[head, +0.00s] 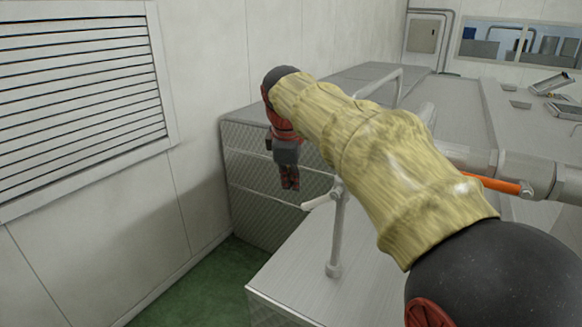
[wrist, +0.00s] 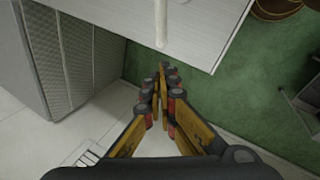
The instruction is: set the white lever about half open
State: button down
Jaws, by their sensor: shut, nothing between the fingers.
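The white lever (head: 322,201) sticks out to the left from a thin upright grey pipe (head: 338,238) in the head view, tilted slightly down toward its free end. My gripper (head: 289,186) hangs down just left of the lever's free end, with its fingers together and empty. In the wrist view the fingertips (wrist: 164,70) are closed below a pale bar (wrist: 160,24) that looks like the lever. A small gap shows between them in the picture. Part of the pipework behind my arm is hidden.
The pipe stands on a grey metal bench (head: 300,262). An orange lever (head: 497,183) sits on a thick horizontal pipe (head: 522,168) at the right. A mesh-sided cabinet (head: 250,190) is behind my gripper, beside a louvred wall (head: 80,90). Green floor (head: 205,282) is clear at lower left.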

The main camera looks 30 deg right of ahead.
aim_at(305, 204)
jog(key=d+f, duration=0.1)
jog(key=f, duration=0.1)
jog(key=d+f+p, duration=0.1)
jog(key=d+f, duration=0.1)
jog(key=shift+s+f, duration=0.1)
jog(key=shift+d, duration=0.1)
jog(key=shift+s+d+f+b, duration=0.15)
jog(key=shift+f+b, duration=0.15)
jog(key=shift+f, duration=0.1)
jog(key=shift+s+d+f+b, duration=0.1)
jog(key=shift+d+f+b, duration=0.05)
jog(key=shift+f+b, duration=0.15)
jog(key=shift+w+r, duration=0.1)
